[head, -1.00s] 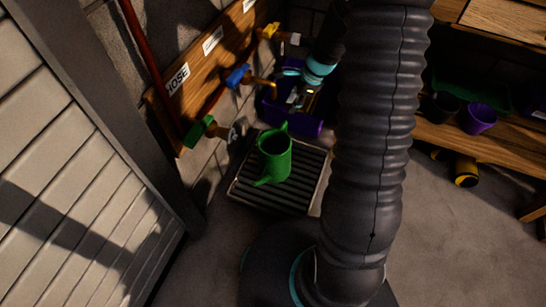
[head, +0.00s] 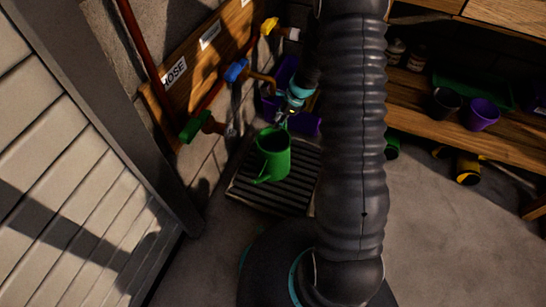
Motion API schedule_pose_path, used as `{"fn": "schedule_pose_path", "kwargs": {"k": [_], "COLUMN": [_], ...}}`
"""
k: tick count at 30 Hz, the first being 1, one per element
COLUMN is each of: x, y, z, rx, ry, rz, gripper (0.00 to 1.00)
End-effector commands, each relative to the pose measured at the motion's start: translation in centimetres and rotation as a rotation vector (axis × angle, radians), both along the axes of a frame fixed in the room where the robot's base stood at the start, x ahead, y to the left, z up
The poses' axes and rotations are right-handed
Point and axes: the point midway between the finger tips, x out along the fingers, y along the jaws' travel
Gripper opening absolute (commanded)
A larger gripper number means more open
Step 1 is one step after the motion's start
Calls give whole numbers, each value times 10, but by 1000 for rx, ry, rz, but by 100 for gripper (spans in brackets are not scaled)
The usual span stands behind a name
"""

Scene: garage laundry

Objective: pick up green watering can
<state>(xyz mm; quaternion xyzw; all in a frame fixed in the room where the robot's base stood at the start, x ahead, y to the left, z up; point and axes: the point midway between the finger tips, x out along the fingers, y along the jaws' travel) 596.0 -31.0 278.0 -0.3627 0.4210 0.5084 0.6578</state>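The green watering can (head: 272,158) stands on the dark slatted drain grate (head: 252,190) on the floor, below the wall taps. My gripper (head: 284,121) is just behind the can's upper edge in the picture, pointing down. Its fingertips are small and partly hidden by the can. I cannot tell whether they touch the can or how far apart they are.
Green (head: 197,126), blue (head: 236,71) and yellow (head: 270,27) taps stick out from a wooden board (head: 178,70) on the left wall. A purple crate (head: 306,124) is behind the grate. A wooden shelf (head: 460,135) with pots is right; floor at lower right is clear.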

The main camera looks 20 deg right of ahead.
Motion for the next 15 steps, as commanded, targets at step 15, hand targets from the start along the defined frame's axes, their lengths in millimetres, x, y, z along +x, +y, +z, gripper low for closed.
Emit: {"fn": "schedule_pose_path", "kwargs": {"k": [15], "x": [6], "y": [17], "z": [-48], "rx": [-1], "ry": [1], "rz": [1], "gripper": [32]}}
